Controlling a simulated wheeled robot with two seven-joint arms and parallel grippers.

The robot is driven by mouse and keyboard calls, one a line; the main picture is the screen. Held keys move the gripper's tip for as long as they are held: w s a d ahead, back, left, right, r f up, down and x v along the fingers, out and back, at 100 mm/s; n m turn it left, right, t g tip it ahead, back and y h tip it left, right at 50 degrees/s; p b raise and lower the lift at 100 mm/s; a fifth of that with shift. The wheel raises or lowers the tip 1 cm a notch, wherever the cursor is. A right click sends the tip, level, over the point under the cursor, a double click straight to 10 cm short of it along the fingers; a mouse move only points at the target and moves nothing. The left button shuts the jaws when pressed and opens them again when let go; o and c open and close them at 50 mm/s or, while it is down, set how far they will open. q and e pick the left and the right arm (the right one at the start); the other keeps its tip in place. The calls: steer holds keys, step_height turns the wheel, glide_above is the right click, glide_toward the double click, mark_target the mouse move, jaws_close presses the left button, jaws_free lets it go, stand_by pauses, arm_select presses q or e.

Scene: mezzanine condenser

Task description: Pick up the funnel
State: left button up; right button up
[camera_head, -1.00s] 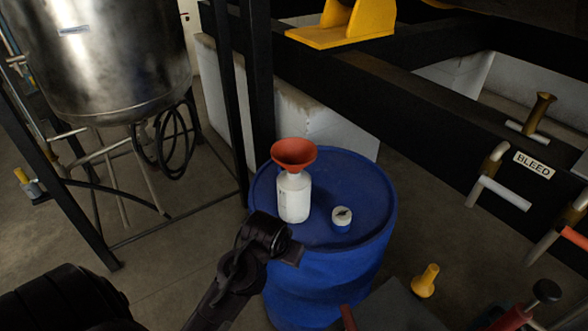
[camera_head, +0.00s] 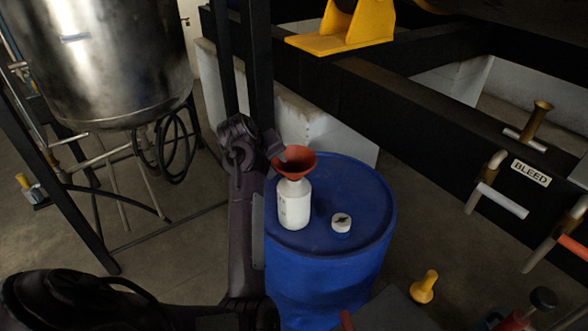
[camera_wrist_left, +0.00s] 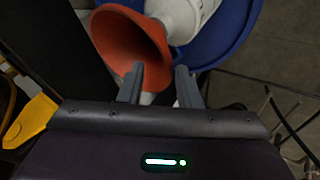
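The red-orange funnel (camera_head: 294,162) stands in the mouth of a white bottle (camera_head: 294,204) on top of a blue drum (camera_head: 355,205). My left gripper (camera_head: 281,154) is at the funnel's left rim in the head view. In the left wrist view its two fingers (camera_wrist_left: 160,80) are spread apart. One finger overlaps the open mouth of the funnel (camera_wrist_left: 125,42), the other is beside its outside, with the funnel's wall between them. I cannot tell whether either finger touches it. My right gripper is not in view.
A small white-and-blue jar (camera_head: 341,222) stands on the drum right of the bottle. A dark post (camera_head: 259,70) rises behind my left gripper. A steel tank (camera_head: 95,60) is at left, a black beam with a BLEED label (camera_head: 531,172) at right. A yellow object (camera_head: 424,287) is lower right.

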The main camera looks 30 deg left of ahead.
mark_target(278, 166)
arm_select(q)
steer(key=x, duration=0.1)
steer(key=p+x, duration=0.1)
steer(key=x, duration=0.1)
steer(key=p+x, duration=0.1)
steer(key=shift+d+f, duration=0.25)
steer(key=shift+f, duration=0.1)
steer(key=shift+w+f, duration=0.2)
steer(key=shift+f, duration=0.15)
jaws_close()
